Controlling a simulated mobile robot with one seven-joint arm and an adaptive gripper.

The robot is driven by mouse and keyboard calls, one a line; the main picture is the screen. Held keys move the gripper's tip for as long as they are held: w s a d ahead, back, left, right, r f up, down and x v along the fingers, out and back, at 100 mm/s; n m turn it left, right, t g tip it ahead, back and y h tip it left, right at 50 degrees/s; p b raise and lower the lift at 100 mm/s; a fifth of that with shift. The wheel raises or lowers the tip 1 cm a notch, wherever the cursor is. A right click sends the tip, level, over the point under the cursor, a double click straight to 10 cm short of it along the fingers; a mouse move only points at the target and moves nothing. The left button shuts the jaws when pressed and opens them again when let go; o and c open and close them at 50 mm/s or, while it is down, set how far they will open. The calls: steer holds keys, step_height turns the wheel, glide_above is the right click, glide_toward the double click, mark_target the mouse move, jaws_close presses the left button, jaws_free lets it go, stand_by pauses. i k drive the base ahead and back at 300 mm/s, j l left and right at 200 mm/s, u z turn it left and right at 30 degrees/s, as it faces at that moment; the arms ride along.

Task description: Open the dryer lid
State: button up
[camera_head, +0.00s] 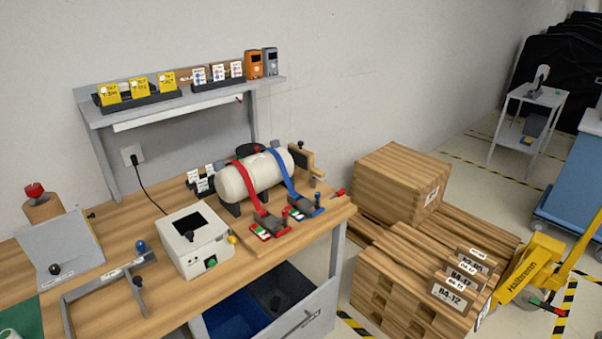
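A white box-shaped appliance (207,253) stands on the wooden workbench, left of the strapped tank. It looks like the dryer, though no label names it. Its top has a dark square area (190,226); I cannot tell whether this is a window in a shut lid or an opening. A small dark knob sits at the top's front edge, a green button on the front, and a yellow knob at the right side. A black cord runs from behind it to a wall socket. My gripper is not in view.
A white tank (232,187) with red and blue straps lies right of the appliance. A metal frame (75,299) and a grey panel (62,243) with a black knob stand left. A shelf (93,115) is above the bench (150,298). Stacked wooden crates (400,178) are right.

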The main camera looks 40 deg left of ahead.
mark_target(186, 231)
steer(key=u, duration=3.55)
steer(key=z, duration=1.25)
steer(key=i+j+z, duration=0.15)
steer(key=i, duration=0.35)
steer(key=i+j+z, duration=0.2)
steer(key=i+j, duration=0.25)
